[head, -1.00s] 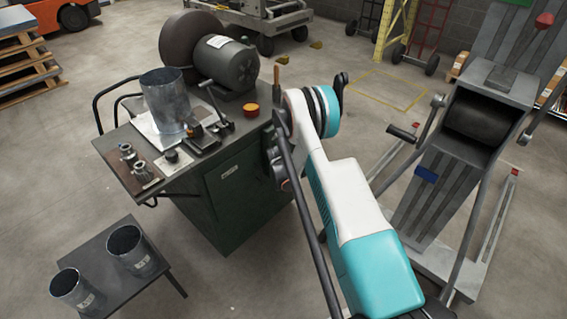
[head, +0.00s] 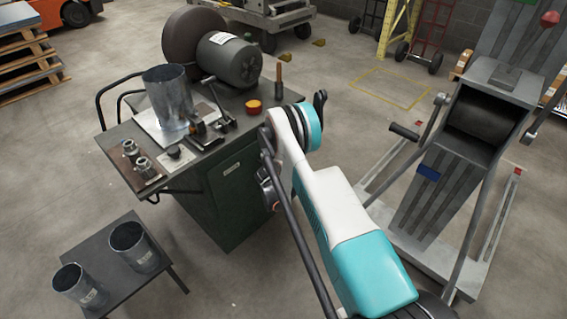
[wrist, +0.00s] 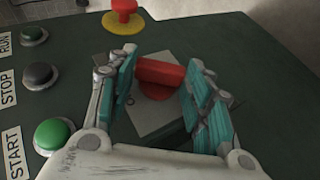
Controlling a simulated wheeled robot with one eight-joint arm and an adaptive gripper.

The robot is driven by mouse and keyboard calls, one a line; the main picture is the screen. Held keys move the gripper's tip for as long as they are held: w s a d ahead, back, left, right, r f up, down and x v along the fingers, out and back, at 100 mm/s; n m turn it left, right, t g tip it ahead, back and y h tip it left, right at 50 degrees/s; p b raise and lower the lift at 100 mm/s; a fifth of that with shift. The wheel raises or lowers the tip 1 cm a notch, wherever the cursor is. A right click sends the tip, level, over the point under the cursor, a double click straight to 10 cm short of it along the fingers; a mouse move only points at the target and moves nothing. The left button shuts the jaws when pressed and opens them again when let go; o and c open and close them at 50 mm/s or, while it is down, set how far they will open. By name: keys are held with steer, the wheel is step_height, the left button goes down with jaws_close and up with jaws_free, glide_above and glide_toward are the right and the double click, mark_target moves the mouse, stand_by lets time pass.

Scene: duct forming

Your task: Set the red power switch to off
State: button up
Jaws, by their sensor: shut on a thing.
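The red power switch (wrist: 160,78) is a red rotary handle on a grey square plate (wrist: 152,118), fixed to a dark green panel (wrist: 265,75). In the wrist view my gripper (wrist: 163,88) has its teal-padded fingers on the left and right ends of the handle and is shut on it. The handle's bar lies nearly level across the picture. In the head view my own arm hides the gripper, and the switch cannot be seen there.
The head view shows a green cabinet (head: 235,195) bearing a motor (head: 228,60) and a metal cylinder (head: 168,98).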

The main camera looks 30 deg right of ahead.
steer(key=o, duration=1)
steer(key=shift+o, duration=0.2)
steer(key=shift+r, duration=0.1)
step_height(320, 180, up, 10)
